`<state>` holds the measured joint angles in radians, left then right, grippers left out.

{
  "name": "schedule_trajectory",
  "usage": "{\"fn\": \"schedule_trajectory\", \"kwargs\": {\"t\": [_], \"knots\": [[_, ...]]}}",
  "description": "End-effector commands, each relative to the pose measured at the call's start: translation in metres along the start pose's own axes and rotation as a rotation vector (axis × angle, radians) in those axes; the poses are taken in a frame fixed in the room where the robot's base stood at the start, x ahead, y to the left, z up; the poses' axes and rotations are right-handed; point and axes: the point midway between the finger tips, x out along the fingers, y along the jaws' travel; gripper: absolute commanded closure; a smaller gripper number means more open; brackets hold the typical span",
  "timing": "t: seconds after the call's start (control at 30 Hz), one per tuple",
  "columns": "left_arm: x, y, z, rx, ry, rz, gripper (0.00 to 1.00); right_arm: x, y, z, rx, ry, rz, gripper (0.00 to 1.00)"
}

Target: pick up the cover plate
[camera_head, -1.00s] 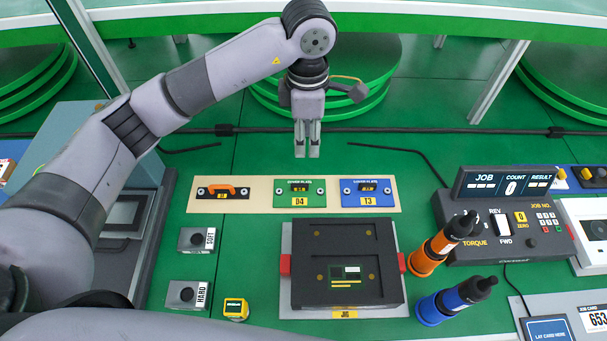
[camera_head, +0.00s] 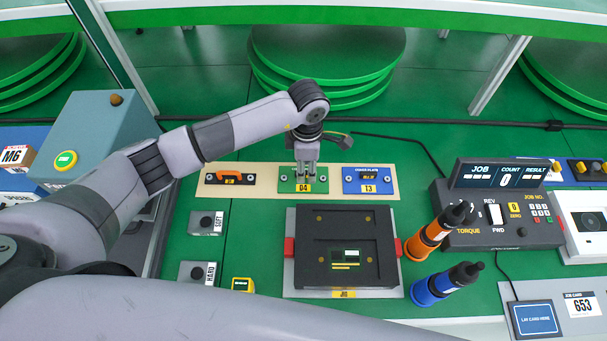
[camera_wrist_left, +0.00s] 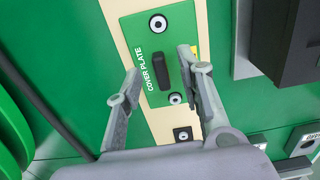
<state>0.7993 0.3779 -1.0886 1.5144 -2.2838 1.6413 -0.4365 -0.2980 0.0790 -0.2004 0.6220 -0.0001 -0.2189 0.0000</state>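The green cover plate (camera_head: 286,187), tagged D4, lies on the beige strip (camera_head: 262,170) between an orange-handled piece and a blue plate. In the left wrist view the green plate (camera_wrist_left: 181,22) shows its "COVER PLATE" lettering, two round fittings and a black upright grip (camera_wrist_left: 161,71). My left gripper (camera_head: 306,171) points down over the green plate. In the left wrist view the left gripper (camera_wrist_left: 159,61) is open, with one finger on each side of the black grip and gaps between. Whether the fingertips touch the plate is unclear. My right gripper is not in view.
The blue plate (camera_head: 353,187), tagged T3, lies close on the right. The orange-handled piece (camera_head: 226,180) lies on the left. A black fixture (camera_head: 310,225) stands in front, with orange (camera_head: 424,244) and blue (camera_head: 437,286) drivers to its right.

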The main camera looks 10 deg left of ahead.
Motion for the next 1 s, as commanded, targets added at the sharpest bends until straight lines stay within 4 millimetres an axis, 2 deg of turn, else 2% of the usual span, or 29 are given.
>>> {"fn": "schedule_trajectory", "kwargs": {"t": [0.13,0.37,0.9,1.0], "knots": [[0.014,-0.001,0.001,0.001,-0.002,-0.001,0.65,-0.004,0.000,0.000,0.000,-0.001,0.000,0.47],[0.016,0.000,0.002,0.002,-0.002,0.002,0.65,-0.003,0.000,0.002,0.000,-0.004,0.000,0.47],[0.016,0.000,0.001,0.002,-0.002,0.001,1.00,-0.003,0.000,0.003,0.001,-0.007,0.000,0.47],[0.016,0.000,0.001,0.002,-0.002,0.001,1.00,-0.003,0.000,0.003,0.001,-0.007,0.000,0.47]]}}
